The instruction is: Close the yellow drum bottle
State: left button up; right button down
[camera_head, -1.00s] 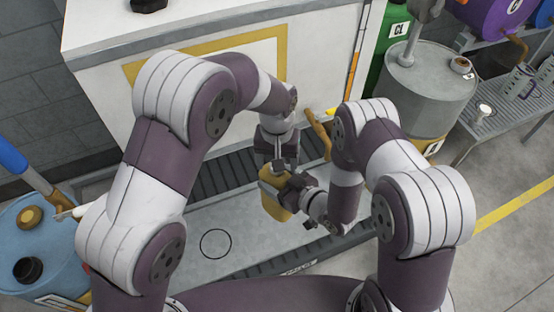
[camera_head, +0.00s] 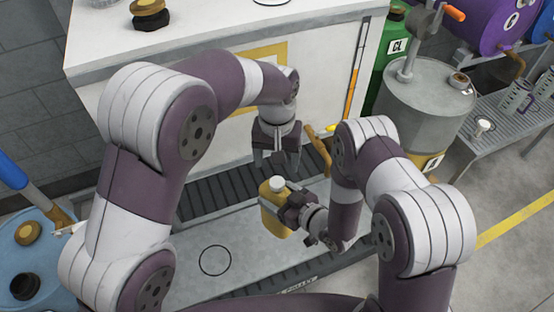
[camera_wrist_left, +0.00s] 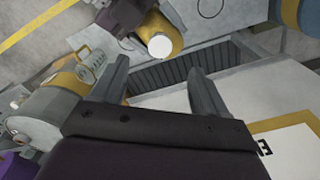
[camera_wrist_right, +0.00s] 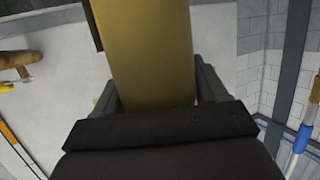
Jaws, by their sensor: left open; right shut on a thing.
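The yellow drum bottle (camera_head: 272,212) is held upright over the grey tray, with a white cap (camera_head: 277,184) on its top. My right gripper (camera_head: 290,212) is shut on the bottle's side, and the bottle's yellow body (camera_wrist_right: 150,60) fills the middle of the right wrist view. My left gripper (camera_head: 276,160) is open and empty, pointing down, just above and behind the bottle. In the left wrist view the white cap (camera_wrist_left: 160,46) and bottle show beyond the open left fingers (camera_wrist_left: 158,85), apart from them. Whether the cap is tight cannot be told.
A white cabinet (camera_head: 190,80) stands behind the grated tray (camera_head: 190,255). A blue drum (camera_head: 30,265) is at the left. A grey drum (camera_head: 425,100) and a metal rack (camera_head: 500,135) are at the right. The tray's left part is clear.

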pick_arm(q)
jog(key=shift+w+a, duration=0.15)
jog(key=shift+a, duration=0.15)
pick_arm(e)
jog(key=shift+d, duration=0.1)
pick_arm(q)
jog(key=s+a+r+n, duration=0.1)
jog(key=a+r+n, duration=0.25)
jog(key=a, duration=0.95)
pick_arm(e)
jog(key=shift+w, duration=0.1)
jog(key=shift+a, duration=0.25)
jog(key=shift+s+r, duration=0.1)
jog(key=shift+s, duration=0.1)
jog(key=shift+w+d, duration=0.1)
jog(key=shift+d, duration=0.15)
pick_arm(q)
jog(key=s+a+f+t, duration=0.1)
jog(key=s+a+f, duration=0.4)
jog(key=s+a, duration=0.4)
jog(key=s+m, duration=0.1)
jog(key=s, duration=0.2)
jog(key=shift+s, duration=0.3)
pick_arm(e)
jog(key=shift+a, duration=0.15)
